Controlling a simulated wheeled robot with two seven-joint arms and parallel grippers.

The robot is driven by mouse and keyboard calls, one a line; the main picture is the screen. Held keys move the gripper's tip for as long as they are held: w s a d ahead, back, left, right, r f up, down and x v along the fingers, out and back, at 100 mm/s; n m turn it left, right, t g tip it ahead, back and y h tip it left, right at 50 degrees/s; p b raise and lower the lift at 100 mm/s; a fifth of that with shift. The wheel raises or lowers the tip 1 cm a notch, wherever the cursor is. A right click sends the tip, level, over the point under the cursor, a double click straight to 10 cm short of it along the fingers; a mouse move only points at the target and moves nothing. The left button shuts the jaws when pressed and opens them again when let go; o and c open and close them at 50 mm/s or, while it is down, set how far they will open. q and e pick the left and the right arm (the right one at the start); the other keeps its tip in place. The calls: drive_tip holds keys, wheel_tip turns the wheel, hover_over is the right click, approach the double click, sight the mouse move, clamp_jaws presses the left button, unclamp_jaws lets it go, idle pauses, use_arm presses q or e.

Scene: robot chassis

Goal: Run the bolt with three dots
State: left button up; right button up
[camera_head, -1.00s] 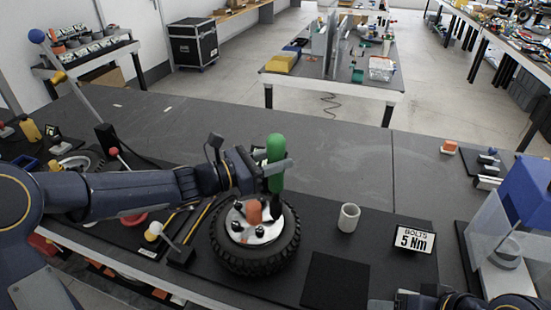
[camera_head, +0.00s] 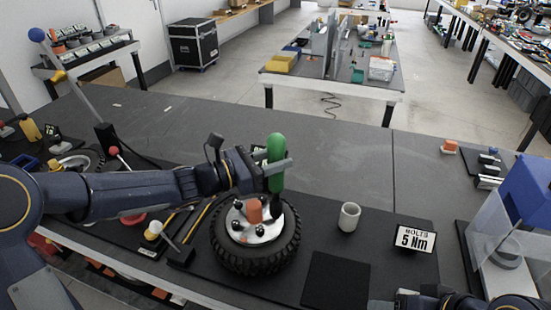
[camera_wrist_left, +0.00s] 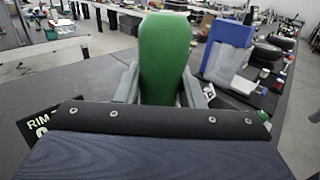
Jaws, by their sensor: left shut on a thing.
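My left gripper (camera_head: 277,170) is shut on the green handle (camera_head: 275,148) of an upright tool. The handle also fills the middle of the left wrist view (camera_wrist_left: 165,55). The tool's lower part reaches down to the far right side of the wheel (camera_head: 255,255), a black tyre lying flat with a pale hub (camera_head: 268,233). Dark bolts (camera_head: 237,225) and an orange-red piece (camera_head: 254,211) stand on the hub. The tool's tip and any dots are too small or hidden to tell. Part of my right gripper (camera_head: 382,305) shows at the bottom edge, its jaws unclear.
A white cup (camera_head: 349,217) and a sign reading "BOLTS 5 Nm" (camera_head: 414,239) stand right of the wheel. A dark square pad (camera_head: 335,281) lies in front. A clear-sided stand with a blue top (camera_head: 525,190) is at far right. The bench behind is mostly clear.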

sight(268, 141)
idle(0.3)
use_arm(q)
wheel_tip(268, 141, up, 6)
drive_tip(key=p, duration=0.4)
drive_tip(key=shift+f, duration=0.2)
